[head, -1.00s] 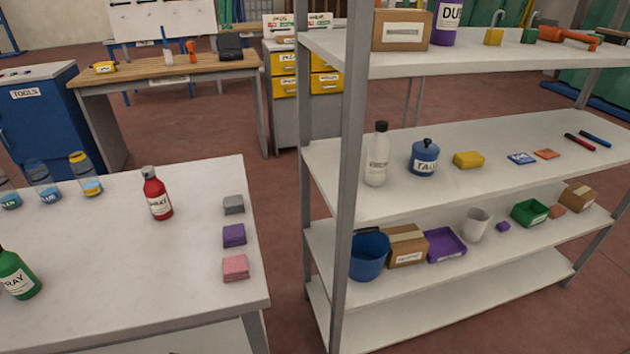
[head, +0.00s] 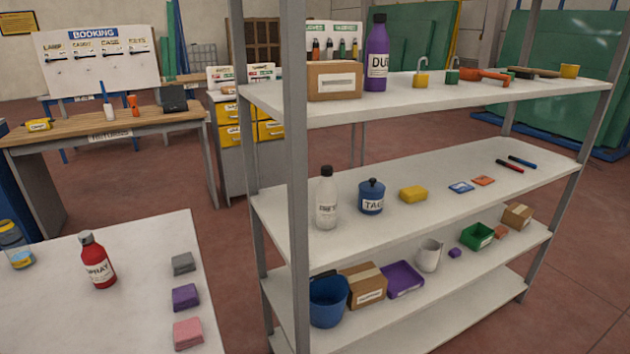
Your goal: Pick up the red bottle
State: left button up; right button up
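The red bottle (head: 97,262) stands upright on the white table (head: 140,310) at the lower left of the head view. Neither of my grippers shows in the head view.
Grey, purple and pink blocks (head: 186,297) lie along the table's right edge. A metal shelf (head: 295,180) with several items rises right of the table. Red-brown floor lies between table and wooden bench (head: 105,125).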

aim_at(96, 259)
jog(key=u, duration=1.45)
jog(key=j, duration=0.75)
